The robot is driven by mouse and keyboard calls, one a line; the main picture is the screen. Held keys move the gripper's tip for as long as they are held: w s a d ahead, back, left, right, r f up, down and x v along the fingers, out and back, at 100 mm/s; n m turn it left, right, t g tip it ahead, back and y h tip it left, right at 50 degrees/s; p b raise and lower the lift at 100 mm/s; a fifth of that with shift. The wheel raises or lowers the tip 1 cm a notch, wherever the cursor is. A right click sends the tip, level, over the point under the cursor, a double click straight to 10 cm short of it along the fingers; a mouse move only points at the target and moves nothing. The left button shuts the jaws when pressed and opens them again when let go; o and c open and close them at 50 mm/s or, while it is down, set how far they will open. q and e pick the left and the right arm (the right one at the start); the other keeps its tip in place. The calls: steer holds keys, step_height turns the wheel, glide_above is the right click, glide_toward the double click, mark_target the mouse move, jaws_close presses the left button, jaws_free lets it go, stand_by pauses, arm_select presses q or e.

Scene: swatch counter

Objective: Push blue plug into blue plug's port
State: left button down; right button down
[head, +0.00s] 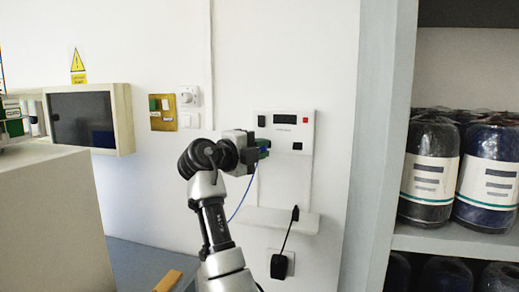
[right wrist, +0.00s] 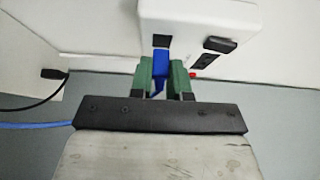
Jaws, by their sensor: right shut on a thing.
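The plug's front end lines up with a dark square port (right wrist: 160,41) on the panel (right wrist: 200,12). I cannot tell whether the tip touches the port or is apart from it. In the head view the fingers hide most of the plug. A blue cable (head: 242,200) hangs down from it. My left gripper is not in view.
A grey shelf (head: 450,241) stands at right.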

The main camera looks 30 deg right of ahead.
steer(key=shift+w+d, duration=0.35)
steer(key=shift+d, duration=0.05)
steer(key=c, duration=1)
jaws_free()
steer(key=s+a+b, duration=0.2)
steer(key=a+b, duration=0.1)
steer(key=a, duration=0.7)
steer(key=shift+a, duration=0.35)
